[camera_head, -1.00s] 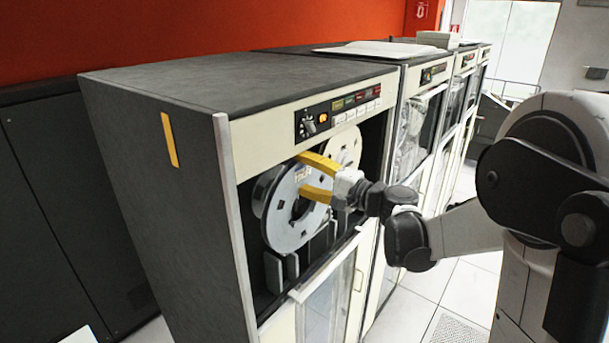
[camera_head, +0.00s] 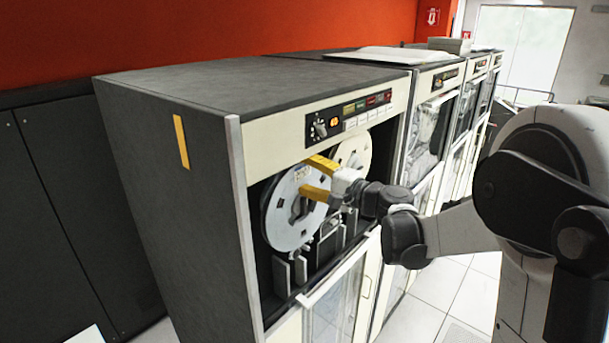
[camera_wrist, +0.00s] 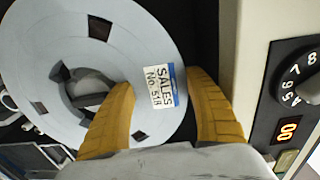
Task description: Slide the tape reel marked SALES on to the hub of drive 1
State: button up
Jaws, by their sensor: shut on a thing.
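The tape reel (camera_head: 276,216) is pale grey with a wide centre opening. The wrist view shows its label, SALES No. 518 (camera_wrist: 162,86). My gripper (camera_head: 312,178) is shut on the reel from its upper right side, one yellow finger in the centre opening and the other outside the rim. The reel stands upright at the front bay of the nearest tape drive (camera_head: 240,142). A dark grey round part, perhaps the hub (camera_wrist: 92,92), shows through the opening. Whether the reel sits around the hub is unclear. I cannot read a drive number.
A second, cream reel (camera_head: 354,150) is in the same bay at the right. A control panel (camera_head: 349,117) with a knob and lit display is above. The lowered glass door (camera_head: 335,305) is below. More drives (camera_head: 435,125) stand to the right, with open floor in front.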

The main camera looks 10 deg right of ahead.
jog(key=shift+x, duration=1.3)
jog(key=o, duration=1.5)
jog(key=shift+c, duration=1.3)
jog(key=shift+s, duration=0.1)
jog(key=b+v, duration=0.1)
jog(key=v, duration=0.9)
jog(key=shift+f, duration=0.1)
